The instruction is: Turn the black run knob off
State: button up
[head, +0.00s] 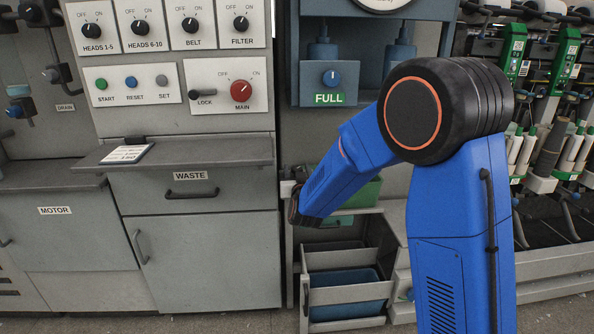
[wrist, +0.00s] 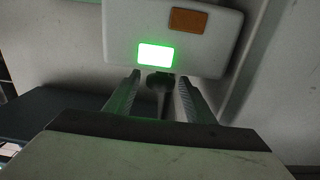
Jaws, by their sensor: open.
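In the wrist view, a pale box (wrist: 205,45) carries a lit green lamp (wrist: 156,54) and an unlit amber lamp (wrist: 190,21). A small dark knob-like part (wrist: 160,84) shows at the box's lower edge, below the green lamp; it looks like the black run knob, but no label or pointer is readable. My gripper (wrist: 159,79) is open, with one finger on each side of this dark part. I cannot tell whether the fingers touch it. In the head view, my arm's lower end hides the gripper and this knob.
The grey cabinet panel has several labelled black knobs, a red MAIN knob (head: 241,90) and a grey shelf (head: 205,152) below. The WASTE drawer (head: 230,187) is closed. A rack with a blue bin (head: 345,283) stands below my arm. Spindles and cones line the right side.

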jog(key=shift+w, duration=0.3)
jog(key=c, duration=1)
jog(key=shift+d+n+y, duration=0.1)
jog(key=shift+n+y, duration=0.4)
jog(key=shift+y, duration=0.3)
jog(key=n+g+y, duration=0.1)
jog(key=n+y, duration=0.2)
jog(key=y, duration=0.1)
jog(key=shift+y, duration=0.3)
jog(key=shift+n+g+y, duration=0.95)
jog(key=shift+n+y, duration=0.2)
jog(key=shift+y, duration=0.35)
jog(key=shift+n+g+y, duration=0.95)
jog(key=shift+n+y, duration=0.2)
jog(key=shift+y, duration=0.65)
